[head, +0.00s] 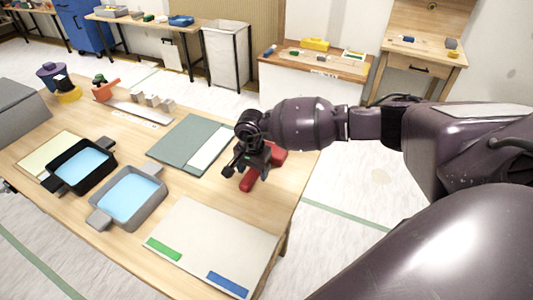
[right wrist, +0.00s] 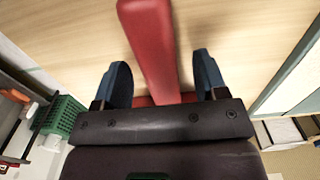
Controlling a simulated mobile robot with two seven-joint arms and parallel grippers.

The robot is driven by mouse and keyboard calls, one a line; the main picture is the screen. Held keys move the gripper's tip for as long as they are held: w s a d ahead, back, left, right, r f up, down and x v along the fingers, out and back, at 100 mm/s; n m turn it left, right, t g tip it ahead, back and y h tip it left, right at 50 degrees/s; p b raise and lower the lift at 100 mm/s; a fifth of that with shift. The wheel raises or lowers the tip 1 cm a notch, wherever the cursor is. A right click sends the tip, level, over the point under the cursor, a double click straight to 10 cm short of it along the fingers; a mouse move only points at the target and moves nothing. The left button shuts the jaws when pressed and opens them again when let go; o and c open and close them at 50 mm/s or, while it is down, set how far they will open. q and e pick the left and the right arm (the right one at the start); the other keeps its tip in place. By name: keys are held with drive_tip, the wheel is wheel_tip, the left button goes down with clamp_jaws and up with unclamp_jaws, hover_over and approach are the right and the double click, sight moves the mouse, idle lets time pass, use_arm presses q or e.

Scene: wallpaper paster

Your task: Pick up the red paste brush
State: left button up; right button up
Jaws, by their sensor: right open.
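The red paste brush (head: 249,179) lies on the wooden table, near its right edge in the head view. My right gripper (head: 241,167) is over it and hides part of it. In the right wrist view the red handle (right wrist: 150,45) runs between the two blue fingertips of the right gripper (right wrist: 163,80), with a gap on each side. The gripper is open. A wider red part of the brush is mostly hidden behind the gripper body. My left gripper is not in view.
On the table (head: 185,215) are a grey-green board (head: 172,143) left of the gripper, a black tray (head: 110,150) and a grey tray (head: 158,195) with blue liquid, and a pale board (head: 215,240) in front. Bare wood surrounds the brush handle.

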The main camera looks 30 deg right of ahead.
drive_tip(key=shift+f, duration=0.3)
drive_tip(key=shift+r, duration=0.1)
drive_tip(key=c, duration=1)
drive_tip(key=shift+r, duration=0.15)
wheel_tip(320, 180, up, 20)
drive_tip(key=shift+f+p, duration=0.15)
drive_tip(key=shift+p, duration=0.75)
